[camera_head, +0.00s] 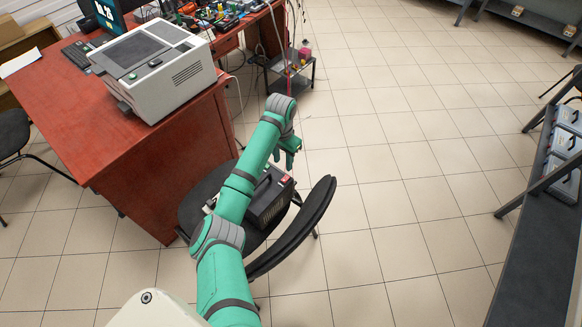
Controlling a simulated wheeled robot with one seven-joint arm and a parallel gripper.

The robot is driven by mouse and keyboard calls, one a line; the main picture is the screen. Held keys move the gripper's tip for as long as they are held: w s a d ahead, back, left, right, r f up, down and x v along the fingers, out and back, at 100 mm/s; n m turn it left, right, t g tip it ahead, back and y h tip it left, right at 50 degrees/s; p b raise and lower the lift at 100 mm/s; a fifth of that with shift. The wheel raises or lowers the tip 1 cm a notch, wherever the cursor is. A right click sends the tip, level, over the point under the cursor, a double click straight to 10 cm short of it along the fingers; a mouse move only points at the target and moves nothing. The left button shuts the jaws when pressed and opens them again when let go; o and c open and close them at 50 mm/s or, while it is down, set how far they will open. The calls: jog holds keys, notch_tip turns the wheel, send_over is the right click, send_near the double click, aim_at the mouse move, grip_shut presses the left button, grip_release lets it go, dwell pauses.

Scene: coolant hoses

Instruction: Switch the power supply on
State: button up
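A dark box with vent slots, which looks like the power supply (266,208), sits on the seat of a black chair. A small red part, perhaps its switch (287,180), shows at the box's upper right edge. Its on or off position is too small to tell. My green arm reaches across the chair and hides the left part of the box. My gripper (288,160) is just above and beyond the box, near the red part. Whether it touches the box is unclear. Its fingers are too small to show whether they are open or shut.
The chair's curved backrest (300,232) rises right of the box. A red-brown desk (160,160) with a white and grey machine (165,80) stands at left. A small shelf stand (290,75) is beyond. A dark bench (540,240) is at right. Tiled floor between is clear.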

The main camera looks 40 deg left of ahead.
aim_at(284, 180)
notch_tip(284, 180, down, 9)
jog(key=shift+s+f, duration=0.1)
jog(key=shift+f, duration=0.75)
jog(key=shift+c, duration=0.6)
